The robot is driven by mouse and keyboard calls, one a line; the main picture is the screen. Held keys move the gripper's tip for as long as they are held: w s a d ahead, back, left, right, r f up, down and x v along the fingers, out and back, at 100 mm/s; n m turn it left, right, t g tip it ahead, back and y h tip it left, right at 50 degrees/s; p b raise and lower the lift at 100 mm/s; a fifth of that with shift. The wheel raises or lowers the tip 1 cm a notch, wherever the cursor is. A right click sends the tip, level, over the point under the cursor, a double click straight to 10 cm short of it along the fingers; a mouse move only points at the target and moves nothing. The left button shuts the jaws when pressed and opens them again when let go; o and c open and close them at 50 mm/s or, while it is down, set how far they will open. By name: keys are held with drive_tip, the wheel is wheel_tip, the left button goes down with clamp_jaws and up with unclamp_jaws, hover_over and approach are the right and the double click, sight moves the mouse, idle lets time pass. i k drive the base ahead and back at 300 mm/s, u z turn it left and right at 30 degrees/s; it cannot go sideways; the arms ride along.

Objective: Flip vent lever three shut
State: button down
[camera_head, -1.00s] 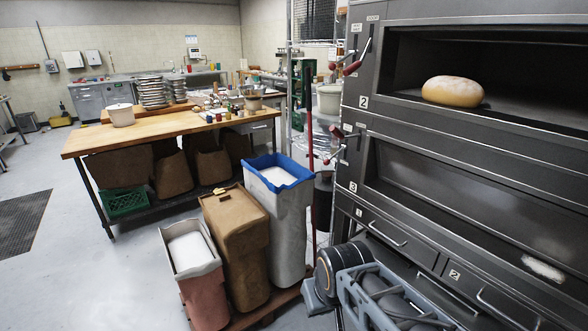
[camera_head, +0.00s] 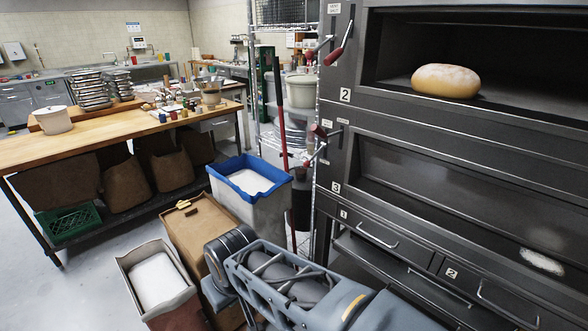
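The deck oven (camera_head: 440,130) fills the right side. On its left front post, a plate marked 3 (camera_head: 335,187) sits beside the lower deck. My arm (camera_head: 300,285) shows at the bottom, below and left of the levers. My gripper is not in view.
A similar red-handled lever (camera_head: 338,45) is by the plate marked 2 (camera_head: 345,95). A bread loaf (camera_head: 446,81) lies in the upper deck. A blue-rimmed bin (camera_head: 248,178), a brown bin (camera_head: 196,222) and a pale-rimmed bin (camera_head: 125,270) stand left of the oven. A wooden-topped table (camera_head: 60,150) is beyond.

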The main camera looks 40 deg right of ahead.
sight(306, 164)
drive_tip(key=z, duration=0.55)
drive_tip(key=i, duration=0.85)
drive_tip(key=z, duration=0.8)
